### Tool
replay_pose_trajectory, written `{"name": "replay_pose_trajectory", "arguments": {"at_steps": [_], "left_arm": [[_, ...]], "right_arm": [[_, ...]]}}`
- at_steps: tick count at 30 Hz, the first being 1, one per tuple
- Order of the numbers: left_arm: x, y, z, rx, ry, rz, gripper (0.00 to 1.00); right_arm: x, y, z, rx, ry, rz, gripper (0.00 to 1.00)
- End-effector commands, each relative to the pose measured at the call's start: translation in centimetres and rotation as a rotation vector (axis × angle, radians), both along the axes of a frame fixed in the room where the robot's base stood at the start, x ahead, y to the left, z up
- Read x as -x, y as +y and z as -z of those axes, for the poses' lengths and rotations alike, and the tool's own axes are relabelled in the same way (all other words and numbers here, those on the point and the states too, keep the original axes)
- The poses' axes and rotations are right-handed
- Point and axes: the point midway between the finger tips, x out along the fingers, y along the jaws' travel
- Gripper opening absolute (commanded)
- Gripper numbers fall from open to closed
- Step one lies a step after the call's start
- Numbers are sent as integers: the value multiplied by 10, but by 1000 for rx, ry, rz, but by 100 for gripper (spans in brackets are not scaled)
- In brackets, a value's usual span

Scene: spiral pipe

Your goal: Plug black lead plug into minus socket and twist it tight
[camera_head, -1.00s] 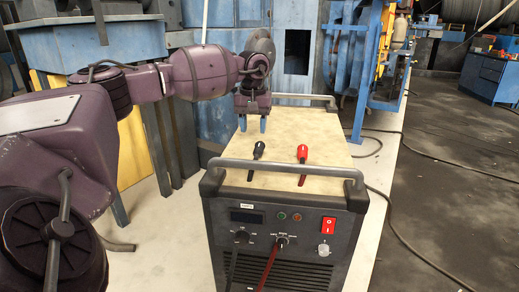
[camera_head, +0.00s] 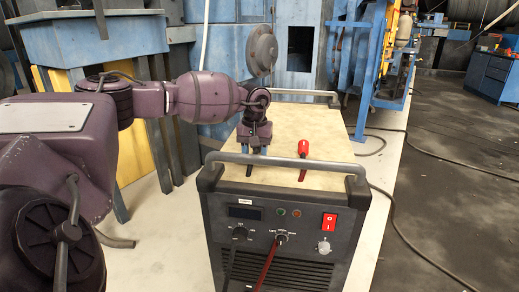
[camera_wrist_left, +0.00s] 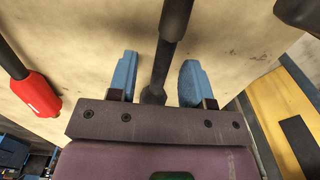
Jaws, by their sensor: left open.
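The black lead plug (camera_wrist_left: 177,18) lies on the machine's pale top. In the wrist view it runs between the two blue fingers of my left gripper (camera_wrist_left: 157,78), with a gap on each side. In the head view my left gripper (camera_head: 254,150) points down over the plug and hides most of it; only a dark end (camera_head: 249,170) shows below. The fingers are open around the plug. The welding machine's front panel (camera_head: 285,228) has round fittings at its middle, a black cable and a red cable; the minus mark is too small to read. My right gripper is not in view.
A red plug (camera_head: 303,149) lies on the top to the right; it also shows in the wrist view (camera_wrist_left: 37,94). A grey front handle (camera_head: 290,164) and a rear handle (camera_head: 308,94) edge the machine's top. The top right of the red plug is clear.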

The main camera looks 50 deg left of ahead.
Motion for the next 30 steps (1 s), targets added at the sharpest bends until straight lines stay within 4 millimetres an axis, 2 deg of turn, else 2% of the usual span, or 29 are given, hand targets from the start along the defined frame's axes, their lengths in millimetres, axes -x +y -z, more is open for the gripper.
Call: {"name": "replay_pose_trajectory", "arguments": {"at_steps": [6,15,25,30], "left_arm": [[0,0,-1,0,-4,0,46],[0,0,0,0,-3,0,0],[0,0,-2,0,-4,0,0],[-1,0,-18,0,-8,-1,0]], "right_arm": [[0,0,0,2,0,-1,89],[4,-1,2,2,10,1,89],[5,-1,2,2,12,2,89],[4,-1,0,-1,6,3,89]]}}
